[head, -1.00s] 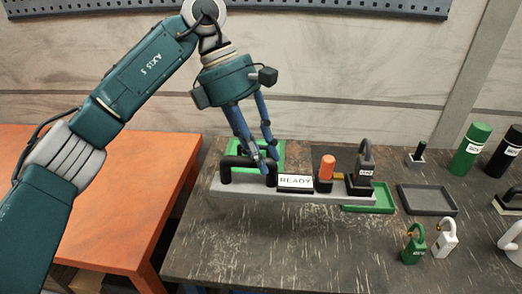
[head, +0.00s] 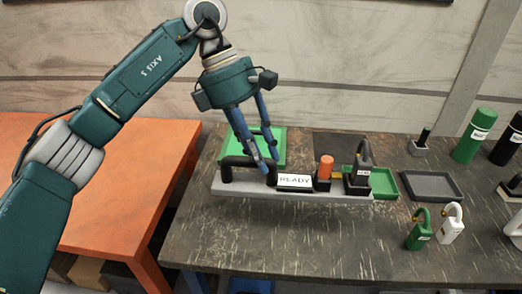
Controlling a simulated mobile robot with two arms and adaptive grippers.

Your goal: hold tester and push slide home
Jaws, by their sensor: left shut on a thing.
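The tester is a long grey bar (head: 300,193) with a black handle (head: 248,162) at its left end. A display (head: 294,181) on it reads "READY". To the right of the display stands an orange-topped post (head: 326,167) in a black block, and then a black padlock (head: 358,181) with a label. My left gripper (head: 271,164) comes down from above and is shut on the right part of the handle. I cannot tell whether the bar touches the table. I cannot identify the slide with certainty. My right gripper is out of view.
A green mat or tray (head: 270,143) lies behind the bar, and a green tray (head: 385,184) behind its right end. A grey tray (head: 433,184), green padlock (head: 419,235), white padlock (head: 451,228) and green cylinder (head: 474,136) are to the right. The table front is clear.

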